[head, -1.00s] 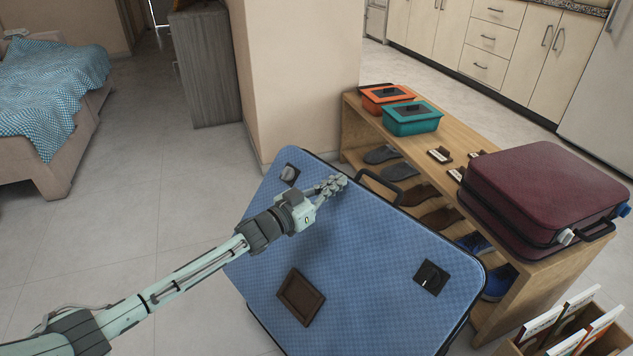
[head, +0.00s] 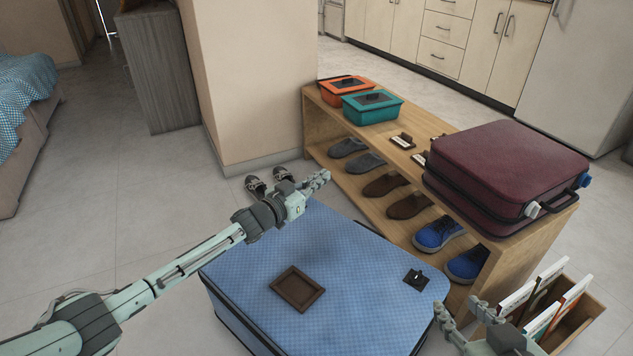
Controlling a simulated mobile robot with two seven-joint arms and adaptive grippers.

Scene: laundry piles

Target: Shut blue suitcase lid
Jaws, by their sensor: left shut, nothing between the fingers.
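The blue suitcase (head: 345,265) stands on the floor in the middle, its lid lying roughly level over the body. A dark seam runs along its left side; I cannot tell whether the far edge is fully closed. The lid carries a brown square patch (head: 297,289) and a black latch (head: 416,279). My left gripper (head: 318,182) is shut and empty, at the lid's far left edge, hiding part of it; I cannot tell whether it touches. My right gripper (head: 463,312) is open and empty, beside the lid's right corner.
A wooden shoe rack (head: 400,223) stands close behind and right, bearing a maroon suitcase (head: 505,170), an orange box (head: 345,88) and a teal box (head: 373,107). A wooden book crate (head: 585,318) is at lower right. Floor at left is clear.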

